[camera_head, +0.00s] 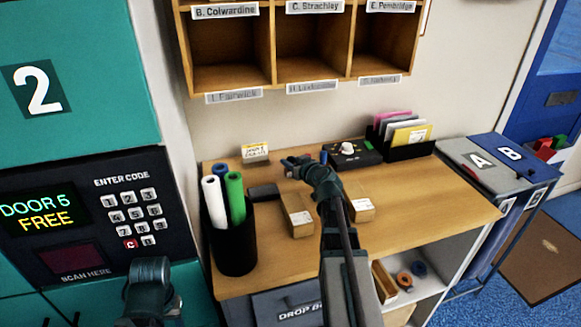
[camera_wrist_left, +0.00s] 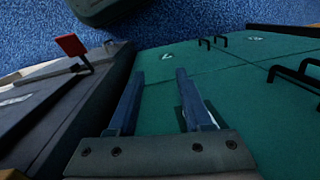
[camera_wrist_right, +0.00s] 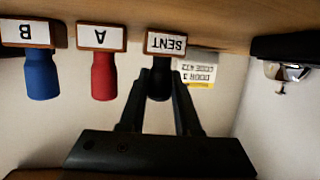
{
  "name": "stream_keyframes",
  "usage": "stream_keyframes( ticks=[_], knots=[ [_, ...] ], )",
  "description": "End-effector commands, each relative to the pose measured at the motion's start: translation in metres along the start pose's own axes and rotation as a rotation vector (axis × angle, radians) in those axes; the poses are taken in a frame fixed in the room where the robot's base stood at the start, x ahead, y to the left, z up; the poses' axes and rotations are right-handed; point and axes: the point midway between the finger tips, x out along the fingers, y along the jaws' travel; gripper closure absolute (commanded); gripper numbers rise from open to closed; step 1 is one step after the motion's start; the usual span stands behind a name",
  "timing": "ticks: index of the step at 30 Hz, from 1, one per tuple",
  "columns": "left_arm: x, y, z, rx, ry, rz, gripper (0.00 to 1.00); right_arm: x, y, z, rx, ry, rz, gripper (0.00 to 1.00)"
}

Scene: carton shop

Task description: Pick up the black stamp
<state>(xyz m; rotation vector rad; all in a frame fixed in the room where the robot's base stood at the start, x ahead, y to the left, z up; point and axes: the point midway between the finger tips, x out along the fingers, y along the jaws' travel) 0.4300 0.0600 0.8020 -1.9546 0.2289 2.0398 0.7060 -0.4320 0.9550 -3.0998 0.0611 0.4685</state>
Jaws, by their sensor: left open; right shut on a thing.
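In the right wrist view, which shows the desk upside down, the black stamp (camera_wrist_right: 160,82) has a wooden base labelled SENT. My right gripper (camera_wrist_right: 160,92) is shut on its dark handle. Its base appears at the desk surface; I cannot tell whether it touches. A red stamp (camera_wrist_right: 104,76) labelled A and a blue stamp (camera_wrist_right: 41,76) labelled B stand beside it. In the head view my right gripper (camera_head: 290,164) is over the back of the desk and hides most of the stamps. My left gripper (camera_wrist_left: 155,85) is open and empty above the teal locker doors.
On the desk (camera_head: 420,190) are a black pot (camera_head: 236,245) of rolls, two cartons (camera_head: 298,215), a dark box (camera_head: 262,191), a small card (camera_head: 255,152), a black device (camera_head: 352,154) and a file holder (camera_head: 405,145). Pigeonholes (camera_head: 311,84) hang above. The desk's right part is clear.

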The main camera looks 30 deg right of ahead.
Motion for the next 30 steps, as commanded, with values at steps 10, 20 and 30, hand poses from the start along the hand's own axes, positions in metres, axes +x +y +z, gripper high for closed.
stream_keyframes(
  ticks=[10, 20, 30],
  knots=[
    [-0.016, -0.002, 0.001, 0.0, 0.0, 0.0, 0.5, -0.005, 0.0, -0.016, 0.0, 0.0, 0.0, 1.0],
    [-0.063, -0.006, 0.004, 0.0, 0.0, 0.0, 0.5, -0.019, 0.0, -0.061, 0.0, 0.0, 0.0, 1.0],
    [-0.1, -0.009, 0.006, 0.0, 0.0, 0.0, 0.5, -0.03, 0.0, -0.096, 0.0, 0.0, 0.0, 1.0]
  ],
)
